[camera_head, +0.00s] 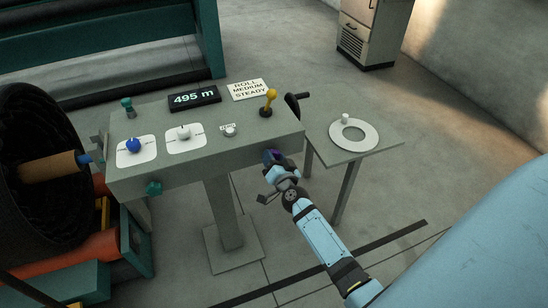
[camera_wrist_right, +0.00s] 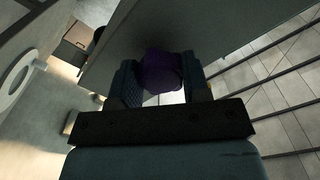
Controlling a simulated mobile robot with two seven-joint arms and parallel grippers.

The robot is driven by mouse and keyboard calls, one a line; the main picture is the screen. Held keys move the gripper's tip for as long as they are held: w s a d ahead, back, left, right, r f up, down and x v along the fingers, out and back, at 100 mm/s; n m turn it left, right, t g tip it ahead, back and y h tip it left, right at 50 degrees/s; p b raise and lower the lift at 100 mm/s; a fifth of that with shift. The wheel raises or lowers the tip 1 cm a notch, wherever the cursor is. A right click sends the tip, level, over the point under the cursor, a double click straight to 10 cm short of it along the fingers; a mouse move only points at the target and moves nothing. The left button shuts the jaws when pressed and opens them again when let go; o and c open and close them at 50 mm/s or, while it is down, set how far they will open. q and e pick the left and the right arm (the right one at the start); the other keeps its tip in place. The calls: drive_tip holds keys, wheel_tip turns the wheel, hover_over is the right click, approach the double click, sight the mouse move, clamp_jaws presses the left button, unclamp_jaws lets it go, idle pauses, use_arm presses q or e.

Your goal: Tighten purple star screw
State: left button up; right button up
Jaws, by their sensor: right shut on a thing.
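The purple star screw (camera_head: 269,155) is on the front face of the grey control console (camera_head: 231,158), near its right end. My right gripper (camera_head: 277,165) reaches up to it from below right and covers most of it in the head view. In the right wrist view the dark purple screw (camera_wrist_right: 160,73) sits between the two fingers of my right gripper (camera_wrist_right: 165,82), which are shut on it. The screw's far side, toward the panel, is hidden. My left gripper is not in view.
A teal star screw (camera_head: 154,188) is on the console's front left. Blue (camera_head: 133,145) and white (camera_head: 183,132) knobs, a yellow-topped lever (camera_head: 269,100) and a display (camera_head: 194,97) reading 495 m are on top. A side table (camera_head: 375,140) holds a white ring (camera_head: 354,135). A black crank handle is beside the console.

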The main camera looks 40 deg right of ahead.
drive_tip(key=shift+m, duration=1.4)
drive_tip(key=o, duration=0.9)
drive_tip(key=shift+o, duration=0.2)
drive_tip(key=v, duration=1.4)
drive_tip(key=shift+b, duration=0.3)
drive_tip(key=shift+w+a, duration=0.1)
drive_tip(key=shift+w, duration=0.05)
